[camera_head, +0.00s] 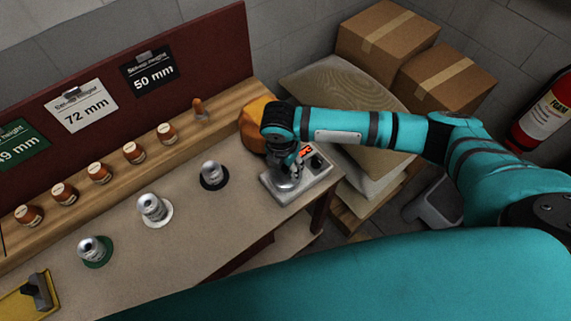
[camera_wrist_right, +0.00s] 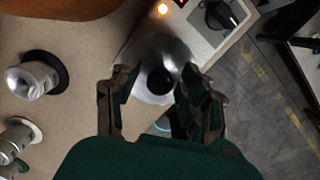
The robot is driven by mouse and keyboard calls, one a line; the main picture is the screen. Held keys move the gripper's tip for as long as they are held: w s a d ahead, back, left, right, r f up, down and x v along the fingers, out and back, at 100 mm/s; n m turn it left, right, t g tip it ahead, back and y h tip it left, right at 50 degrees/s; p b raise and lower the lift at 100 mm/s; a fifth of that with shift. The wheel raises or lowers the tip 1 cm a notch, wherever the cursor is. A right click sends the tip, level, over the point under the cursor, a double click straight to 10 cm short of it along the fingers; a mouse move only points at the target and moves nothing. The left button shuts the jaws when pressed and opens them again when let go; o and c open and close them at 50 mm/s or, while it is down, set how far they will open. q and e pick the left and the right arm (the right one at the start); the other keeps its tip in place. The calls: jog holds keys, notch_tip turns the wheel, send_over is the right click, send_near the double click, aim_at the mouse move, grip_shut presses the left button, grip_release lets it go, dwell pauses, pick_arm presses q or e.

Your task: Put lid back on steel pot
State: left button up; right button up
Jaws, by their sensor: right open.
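A shiny round steel piece (camera_head: 286,185) sits on the pale hotplate unit (camera_head: 322,170) at the table's right end. In the right wrist view the steel piece (camera_wrist_right: 143,58) shows a domed top with a dark round spot, perhaps a knob or an opening. I cannot tell whether it is the pot, the lid or both. My right gripper (camera_head: 287,168) is just above it. In the right wrist view the right gripper (camera_wrist_right: 158,100) is open, with its fingers apart on either side of the dark spot and nothing clearly held. My left gripper is not in view.
Metal blocks stand on a black disc (camera_head: 204,184), a white disc (camera_head: 165,216) and a green disc (camera_head: 104,258). Several brown jars line the wooden ledge (camera_head: 82,185). An orange-brown rounded object (camera_head: 250,128) is behind the gripper. Sacks and boxes (camera_head: 388,38) stand beyond the table.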

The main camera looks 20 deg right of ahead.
aim_at(282, 177)
notch_tip(282, 177, up, 13)
jog(key=s+a+b, duration=0.1)
jog(key=b, duration=0.1)
dwell(0.3)
jog(key=shift+a+f, duration=0.1)
jog(key=shift+f, duration=0.1)
dwell(0.9)
